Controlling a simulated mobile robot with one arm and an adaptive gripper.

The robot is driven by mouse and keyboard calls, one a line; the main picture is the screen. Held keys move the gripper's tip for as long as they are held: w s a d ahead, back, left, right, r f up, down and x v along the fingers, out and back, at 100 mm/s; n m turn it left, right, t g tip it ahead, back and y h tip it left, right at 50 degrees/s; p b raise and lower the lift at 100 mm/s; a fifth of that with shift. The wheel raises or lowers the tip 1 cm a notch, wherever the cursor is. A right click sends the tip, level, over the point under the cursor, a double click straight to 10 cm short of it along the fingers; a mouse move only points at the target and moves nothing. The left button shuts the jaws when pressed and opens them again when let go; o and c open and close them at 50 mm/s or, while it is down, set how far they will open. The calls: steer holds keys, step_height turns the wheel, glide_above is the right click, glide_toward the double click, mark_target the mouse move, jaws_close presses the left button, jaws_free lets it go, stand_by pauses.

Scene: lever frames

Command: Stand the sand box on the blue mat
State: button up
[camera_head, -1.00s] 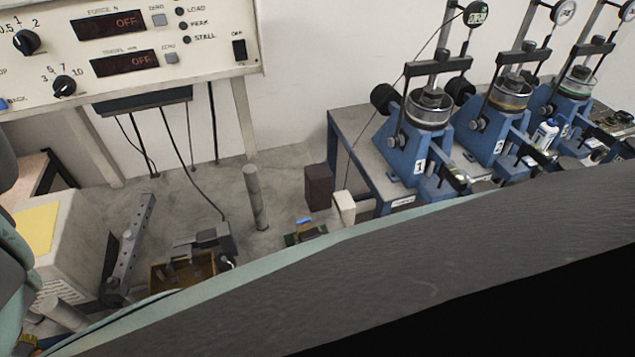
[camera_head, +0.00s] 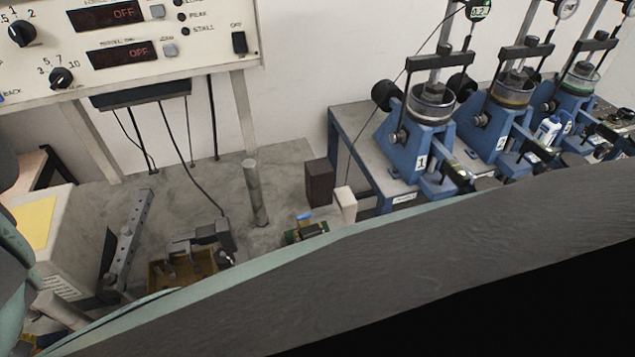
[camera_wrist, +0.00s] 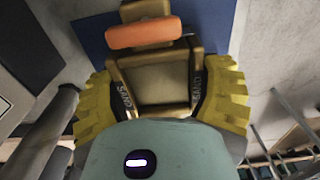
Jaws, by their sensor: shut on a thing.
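The sand box (camera_wrist: 155,78) is a tan, open-framed box in the wrist view, with SAND lettering on dark strips at its left and right sides. My gripper (camera_wrist: 160,96) has yellow ribbed pads on both sides of it and is shut on it. An orange rounded bar (camera_wrist: 144,32) lies across the box's far end. The blue mat (camera_wrist: 98,42) shows beyond and beside the box in the wrist view, partly covered by it. I cannot tell whether the box touches the mat. In the head view my arm hides my gripper and the mat.
In the head view, a brown tray (camera_head: 158,277) with grey metal parts sits at lower left. A grey post (camera_head: 255,193), a dark block (camera_head: 319,182) and a white block (camera_head: 345,204) stand mid-bench. Blue lever machines (camera_head: 425,150) line the right. A control panel (camera_head: 120,75) is upper left.

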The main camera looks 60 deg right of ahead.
steer(key=shift+o, duration=0.2)
steer(key=shift+w+d+f, duration=0.15)
steer(key=shift+f, duration=0.25)
steer(key=o, duration=1.2)
steer(key=shift+d, duration=0.1)
steer(key=shift+o, duration=0.2)
